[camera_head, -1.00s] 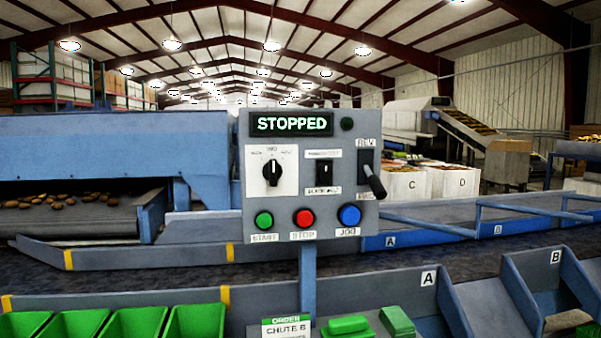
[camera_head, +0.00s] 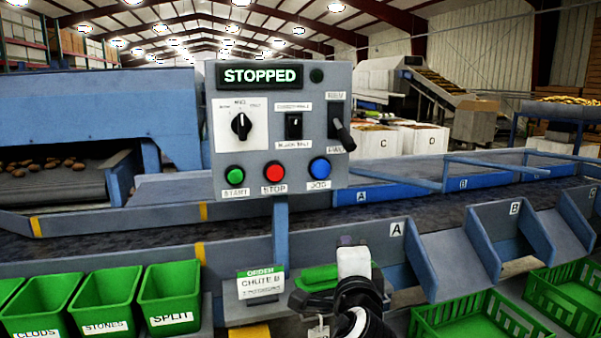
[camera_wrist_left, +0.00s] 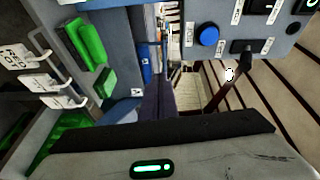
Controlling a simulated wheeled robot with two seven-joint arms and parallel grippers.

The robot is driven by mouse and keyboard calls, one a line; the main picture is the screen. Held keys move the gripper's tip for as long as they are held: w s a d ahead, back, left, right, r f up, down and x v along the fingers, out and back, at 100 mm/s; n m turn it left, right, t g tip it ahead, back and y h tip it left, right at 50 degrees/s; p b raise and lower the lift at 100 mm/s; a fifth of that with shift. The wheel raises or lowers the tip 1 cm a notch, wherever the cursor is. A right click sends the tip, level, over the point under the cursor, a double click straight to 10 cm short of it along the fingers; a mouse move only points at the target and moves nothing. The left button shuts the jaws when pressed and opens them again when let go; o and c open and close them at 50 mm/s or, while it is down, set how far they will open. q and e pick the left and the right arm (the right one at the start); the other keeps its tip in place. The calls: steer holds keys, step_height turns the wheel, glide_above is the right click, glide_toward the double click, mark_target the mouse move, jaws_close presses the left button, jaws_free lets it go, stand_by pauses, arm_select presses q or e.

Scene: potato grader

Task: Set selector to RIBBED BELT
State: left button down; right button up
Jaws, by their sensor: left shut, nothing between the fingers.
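The control panel (camera_head: 345,80) stands in the middle of the head view, its display reading STOPPED. The selector (camera_head: 293,126) is a small black switch with a white label above and below; the labels are too blurred to read surely, and I cannot tell its position. In the wrist view a black switch (camera_wrist_left: 262,6) shows at the top edge on the turned panel. My left gripper (camera_head: 354,262) is shut and empty, below and right of the panel, apart from it. My right gripper is out of view.
Beside the selector are a speed knob (camera_head: 241,126) and a REV/FWD lever (camera_head: 342,132). Below are green START (camera_head: 235,174), red STOP (camera_head: 275,171) and blue JOG (camera_head: 320,168) buttons. An order card (camera_head: 261,283) and green bins (camera_head: 104,296) stand low in front.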

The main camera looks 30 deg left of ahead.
arm_select(q)
steer(key=s+a+r+n+g+y, duration=0.1)
steer(key=s+r+y, duration=0.1)
steer(key=r, duration=0.7)
steer(key=s+a+r+n+y, duration=0.2)
steer(key=r+y, duration=0.3)
steer(key=r, duration=0.5)
steer(key=shift+s+a+g, duration=0.2)
steer(key=shift+s+g, duration=0.05)
steer(key=shift+g, duration=0.15)
steer(key=shift+r, duration=0.1)
steer(key=p, duration=0.2)
glide_toward(296, 120)
steer(key=x, duration=0.5)
steer(key=shift+w+a+r, duration=0.1)
steer(key=shift+w+a, duration=0.4)
steer(key=shift+a, duration=0.05)
steer(key=shift+p, duration=0.35)
